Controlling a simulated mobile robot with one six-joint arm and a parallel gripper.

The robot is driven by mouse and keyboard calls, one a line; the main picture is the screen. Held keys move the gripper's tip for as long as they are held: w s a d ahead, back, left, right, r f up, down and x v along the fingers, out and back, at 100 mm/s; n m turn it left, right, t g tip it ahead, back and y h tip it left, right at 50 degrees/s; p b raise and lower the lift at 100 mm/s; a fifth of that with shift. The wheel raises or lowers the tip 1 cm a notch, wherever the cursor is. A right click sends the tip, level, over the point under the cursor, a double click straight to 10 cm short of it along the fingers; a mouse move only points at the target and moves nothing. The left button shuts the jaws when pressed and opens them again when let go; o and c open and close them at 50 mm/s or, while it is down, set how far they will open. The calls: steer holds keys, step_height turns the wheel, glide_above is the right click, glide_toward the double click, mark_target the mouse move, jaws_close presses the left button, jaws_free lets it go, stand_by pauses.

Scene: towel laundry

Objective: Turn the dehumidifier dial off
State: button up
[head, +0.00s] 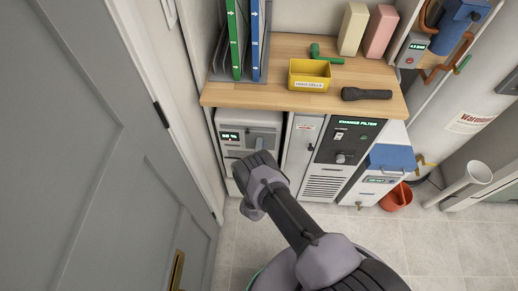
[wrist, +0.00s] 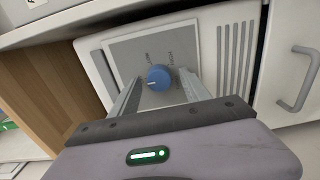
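In the wrist view a round blue dial (wrist: 158,76) with a white pointer mark sits on a grey panel. The mark points left and slightly down; the small lettering around the dial is hard to read. My gripper (wrist: 160,91) is open, its two fingers on either side of the dial; I cannot tell whether they touch it. In the head view, the white unit with a lit percent display, apparently the dehumidifier (head: 262,119), stands under the left end of the counter. My arm's end covers part of its front, hiding the dial and fingertips there.
A wooden counter (head: 285,46) overhangs the units and holds binders, a yellow box (head: 309,74) and a black flashlight (head: 366,94). A grey door (head: 85,140) stands close on the left. Vent slots (wrist: 236,55) and a cabinet handle (wrist: 298,80) lie right of the dial.

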steer(key=s+p, duration=0.5)
steer(key=s, duration=1.2)
steer(key=shift+s+a, duration=0.25)
steer(key=shift+a, duration=0.05)
